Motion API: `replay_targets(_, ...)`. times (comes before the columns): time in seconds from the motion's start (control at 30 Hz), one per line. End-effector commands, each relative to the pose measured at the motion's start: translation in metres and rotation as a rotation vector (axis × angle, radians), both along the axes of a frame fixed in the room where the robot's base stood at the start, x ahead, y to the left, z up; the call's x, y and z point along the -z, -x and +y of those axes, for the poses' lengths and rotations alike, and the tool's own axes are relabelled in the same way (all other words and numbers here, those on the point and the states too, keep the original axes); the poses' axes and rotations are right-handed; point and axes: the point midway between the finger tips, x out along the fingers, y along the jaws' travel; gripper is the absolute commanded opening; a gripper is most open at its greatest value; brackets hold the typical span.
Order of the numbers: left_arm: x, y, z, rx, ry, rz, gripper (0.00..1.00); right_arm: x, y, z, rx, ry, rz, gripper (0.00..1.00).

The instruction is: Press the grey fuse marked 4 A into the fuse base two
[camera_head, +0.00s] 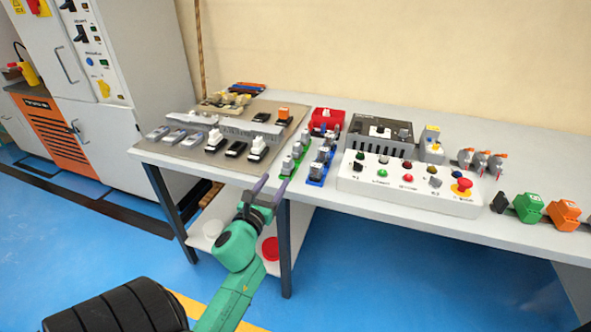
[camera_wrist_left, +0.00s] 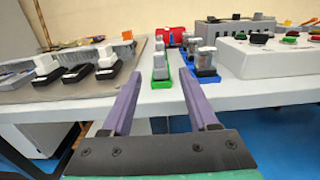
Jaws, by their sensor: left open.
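A green rack (camera_head: 288,168) with grey fuses (camera_head: 297,150) stands near the table's front edge; the green rack (camera_wrist_left: 161,82) also shows ahead in the wrist view. I cannot read a 4 A mark. On the grey panel left of it are black fuse bases: two outer ones (camera_head: 214,145) (camera_head: 257,152) carry white tops, and a middle one (camera_head: 236,149) shows no tall white top. I cannot read which is number two. My left gripper (camera_head: 271,187) is open and empty, in front of the table edge, below the green rack; its purple fingers (camera_wrist_left: 160,100) point toward the rack.
A red box (camera_head: 325,119) is behind; a white button box (camera_head: 408,187) is at right. The grey panel (camera_head: 185,152) also carries a long grey duct (camera_head: 226,125). The table edge lies close ahead.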

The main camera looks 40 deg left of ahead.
Motion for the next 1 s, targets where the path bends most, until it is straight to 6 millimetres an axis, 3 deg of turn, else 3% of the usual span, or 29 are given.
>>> replay_targets(0.1, -0.004, -0.032, 0.011, 0.0, 0.003, -0.004, 0.6, -0.006, 0.009, 0.01, 0.0, -0.014, 0.015, 0.5)
replay_targets(0.2, -0.003, -0.051, 0.018, 0.0, 0.004, -0.003, 0.6, -0.007, 0.009, 0.012, -0.002, -0.016, 0.015, 0.5)
replay_targets(0.53, 0.001, -0.101, 0.038, 0.0, 0.009, -0.002, 0.6, -0.014, -0.001, 0.003, 0.0, -0.004, 0.0, 0.5)
replay_targets(0.8, 0.002, -0.109, 0.04, 0.001, 0.007, 0.0, 0.6, -0.014, -0.001, 0.003, 0.002, -0.003, 0.0, 0.5)
replay_targets(0.83, 0.002, -0.109, 0.04, 0.001, 0.007, 0.0, 0.52, -0.014, -0.001, 0.002, 0.002, -0.004, -0.001, 0.5)
replay_targets(0.97, 0.002, -0.109, 0.04, 0.001, 0.008, 0.001, 0.03, -0.014, -0.001, 0.002, 0.001, -0.003, -0.001, 0.5)
replay_targets(1.0, 0.002, -0.109, 0.04, 0.001, 0.008, 0.001, 0.0, -0.014, -0.001, 0.002, 0.001, -0.003, -0.001, 0.5)
